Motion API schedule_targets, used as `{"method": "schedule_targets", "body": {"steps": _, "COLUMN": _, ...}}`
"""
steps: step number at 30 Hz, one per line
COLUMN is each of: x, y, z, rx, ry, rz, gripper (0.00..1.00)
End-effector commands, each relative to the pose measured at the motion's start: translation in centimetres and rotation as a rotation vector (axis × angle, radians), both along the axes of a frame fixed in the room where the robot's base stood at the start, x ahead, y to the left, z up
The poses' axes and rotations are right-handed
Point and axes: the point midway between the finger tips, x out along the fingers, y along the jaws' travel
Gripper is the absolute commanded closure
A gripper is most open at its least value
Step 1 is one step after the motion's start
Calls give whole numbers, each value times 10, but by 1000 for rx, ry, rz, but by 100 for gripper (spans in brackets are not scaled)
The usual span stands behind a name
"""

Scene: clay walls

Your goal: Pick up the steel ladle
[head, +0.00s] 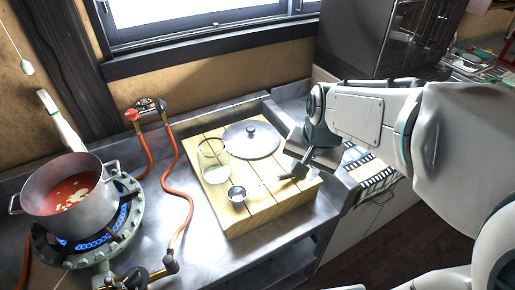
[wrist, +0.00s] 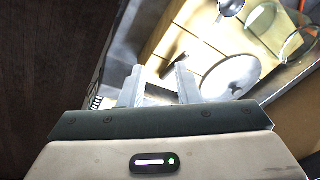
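The steel ladle lies on a pale wooden slatted board (head: 262,210). Its round bowl (head: 237,194) is near the board's front left, and it also shows at the top of the wrist view (wrist: 229,8). The thin shaft is hard to make out. A short dark piece (wrist: 172,65) on the board looks like the handle end, but I cannot be sure. My gripper (head: 292,174) is over the board's right side. In the wrist view my gripper (wrist: 158,84) has its two fingers apart with nothing held. The dark piece shows beyond and between the fingertips.
A round lid (head: 251,140) and a clear glass jar (head: 213,160) stand on the board behind the ladle. At left, a pot of red soup (head: 72,194) sits on a lit gas burner (head: 92,240). An orange hose (head: 189,200) runs beside the board.

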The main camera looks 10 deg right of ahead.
Motion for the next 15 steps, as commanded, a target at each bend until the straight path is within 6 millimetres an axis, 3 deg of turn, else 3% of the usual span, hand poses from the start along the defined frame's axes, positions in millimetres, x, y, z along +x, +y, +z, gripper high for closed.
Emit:
{"method": "schedule_targets", "body": {"steps": 3, "x": 37, "y": -1, "z": -5, "rx": 59, "ry": 33, "rz": -224, "gripper": 70}}
{"method": "schedule_targets", "body": {"steps": 7, "x": 70, "y": -4, "z": -15, "rx": 107, "ry": 56, "rz": -449, "gripper": 70}}
{"method": "schedule_targets", "body": {"steps": 15, "x": 105, "y": -10, "z": -30, "rx": 150, "ry": 76, "rz": -701, "gripper": 70}}
